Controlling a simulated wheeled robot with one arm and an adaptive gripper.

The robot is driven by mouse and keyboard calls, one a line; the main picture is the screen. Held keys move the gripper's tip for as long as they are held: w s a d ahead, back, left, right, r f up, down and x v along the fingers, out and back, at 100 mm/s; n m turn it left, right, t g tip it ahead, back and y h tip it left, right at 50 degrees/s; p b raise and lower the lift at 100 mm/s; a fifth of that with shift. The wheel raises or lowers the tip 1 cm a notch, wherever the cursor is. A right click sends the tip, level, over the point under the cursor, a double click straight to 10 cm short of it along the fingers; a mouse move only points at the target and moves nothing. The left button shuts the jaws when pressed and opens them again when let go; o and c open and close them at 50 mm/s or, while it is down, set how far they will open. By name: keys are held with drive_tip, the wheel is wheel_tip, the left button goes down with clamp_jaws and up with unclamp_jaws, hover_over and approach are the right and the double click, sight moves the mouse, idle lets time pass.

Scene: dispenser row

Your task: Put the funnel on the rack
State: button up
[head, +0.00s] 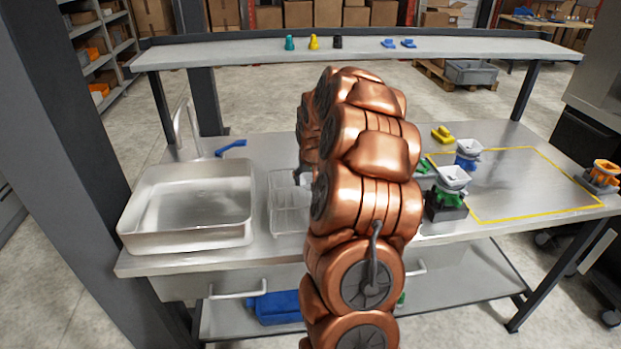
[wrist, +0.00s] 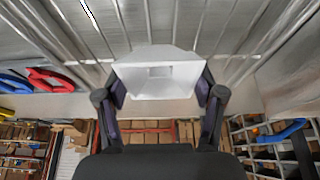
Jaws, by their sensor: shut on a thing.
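My gripper (wrist: 160,100) is shut on a white funnel (wrist: 158,82), which sits between its two dark fingers in the wrist view. In the head view my copper-coloured arm hides most of the gripper and funnel. A clear, open-topped rack-like tray (head: 288,213) stands on the metal counter just right of the sink, partly behind my arm. I cannot tell for certain whether it is the rack. Two other white funnel-like tops stand right of my arm, one on a green dispenser (head: 446,197) and one on a blue dispenser (head: 467,160).
A deep metal sink basin (head: 190,235) fills the counter's left. A raised shelf (head: 250,53) along the back holds small coloured pieces. A yellow-outlined area (head: 535,185) at the right is mostly clear. A yellow piece (head: 442,134) and an orange dispenser (head: 603,175) are also there.

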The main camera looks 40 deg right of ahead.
drive_tip(key=shift+f, duration=0.2)
drive_tip(key=o, duration=1)
